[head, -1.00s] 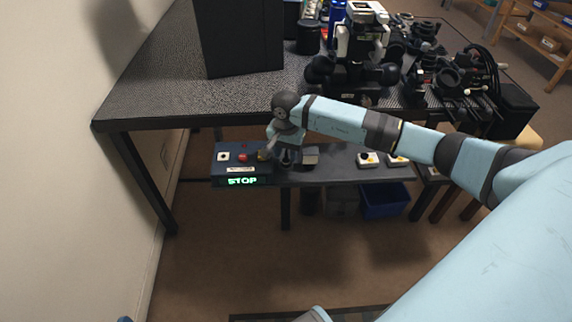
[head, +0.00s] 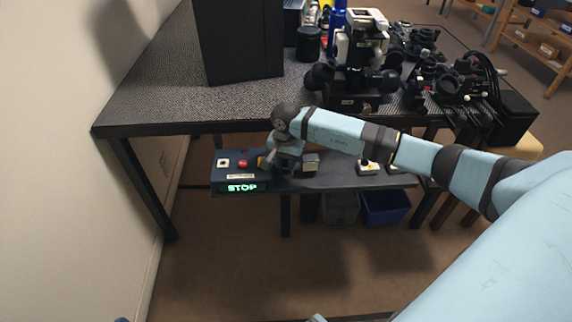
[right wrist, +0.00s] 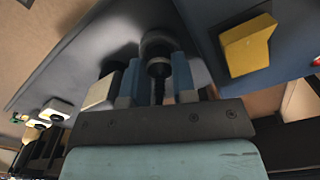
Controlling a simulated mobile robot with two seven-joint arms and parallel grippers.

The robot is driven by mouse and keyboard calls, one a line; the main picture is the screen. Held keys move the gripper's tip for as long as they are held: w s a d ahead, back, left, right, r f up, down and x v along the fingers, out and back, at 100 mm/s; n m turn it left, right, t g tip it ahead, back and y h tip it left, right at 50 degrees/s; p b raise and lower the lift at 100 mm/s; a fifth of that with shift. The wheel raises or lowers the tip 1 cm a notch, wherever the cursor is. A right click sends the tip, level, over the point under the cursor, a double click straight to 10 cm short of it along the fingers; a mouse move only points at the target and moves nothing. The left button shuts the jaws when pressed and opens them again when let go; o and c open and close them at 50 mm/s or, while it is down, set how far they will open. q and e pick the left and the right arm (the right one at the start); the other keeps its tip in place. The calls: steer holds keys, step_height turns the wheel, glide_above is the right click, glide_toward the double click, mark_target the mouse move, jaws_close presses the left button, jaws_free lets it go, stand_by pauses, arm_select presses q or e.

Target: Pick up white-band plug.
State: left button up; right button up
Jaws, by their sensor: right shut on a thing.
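My right gripper (head: 286,168) reaches down to the low dark shelf under the table. In the right wrist view its two blue fingers (right wrist: 157,68) are shut on a dark, round plug (right wrist: 157,48) with a paler grey ring near its far end. I take this to be the white-band plug, though its band is shaded and its lower part is hidden between the fingers. In the head view the hand hides the plug. I cannot tell whether the plug still touches the shelf.
A control box (head: 233,174) with a red button and a lit STOP sign stands left of the hand. A yellow block (right wrist: 248,46) and a pale block (head: 311,163) are close beside the fingers. The table edge (head: 190,127) overhangs behind. Blue bin (head: 385,208) below.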

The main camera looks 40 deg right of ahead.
step_height(320, 180, up, 7)
steer(key=shift+r+p, duration=0.2)
steer(key=shift+p, duration=0.6)
step_height(320, 180, up, 5)
steer(key=p, duration=0.1)
step_height(320, 180, up, 6)
glide_above(286, 163)
arm_select(q)
step_height(286, 163, down, 5)
steer(key=s+a+g+y, duration=0.2)
steer(key=a+g, duration=0.1)
steer(key=shift+f+p, duration=0.15)
steer(key=shift+p, duration=0.3)
arm_select(e)
steer(key=shift+s+a+r, duration=0.1)
steer(key=shift+r, duration=0.3)
